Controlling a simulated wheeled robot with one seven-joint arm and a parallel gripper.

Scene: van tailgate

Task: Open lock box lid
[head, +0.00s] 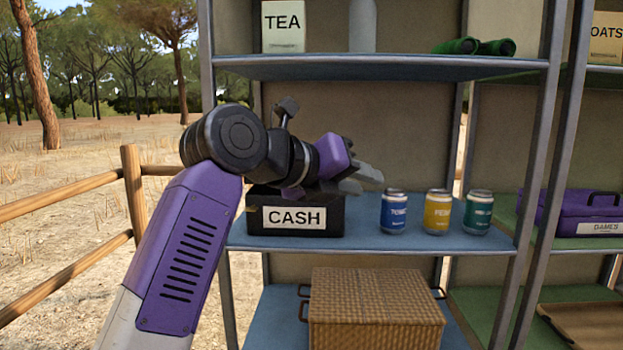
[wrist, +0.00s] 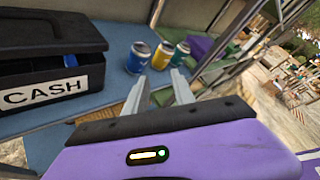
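The lock box is a black box with a white CASH label (head: 294,217), standing on the blue middle shelf in the head view. In the wrist view the box (wrist: 92,98) is at the left edge, partly cut off. Its black lid (wrist: 45,30) shows above a dark band over the label. The lid looks slightly raised there, but I cannot tell how far. In the head view my arm hides much of the box top. My gripper (head: 362,180) is open and empty, above and right of the box. Its two fingers (wrist: 158,92) are apart in the wrist view.
Blue (head: 394,213), yellow (head: 437,213) and green (head: 477,214) cans stand right of the box. The upper shelf (head: 380,66) is overhead, and a wicker basket (head: 375,310) sits below. A shelf post (head: 540,150) and a purple case (head: 570,212) are farther right.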

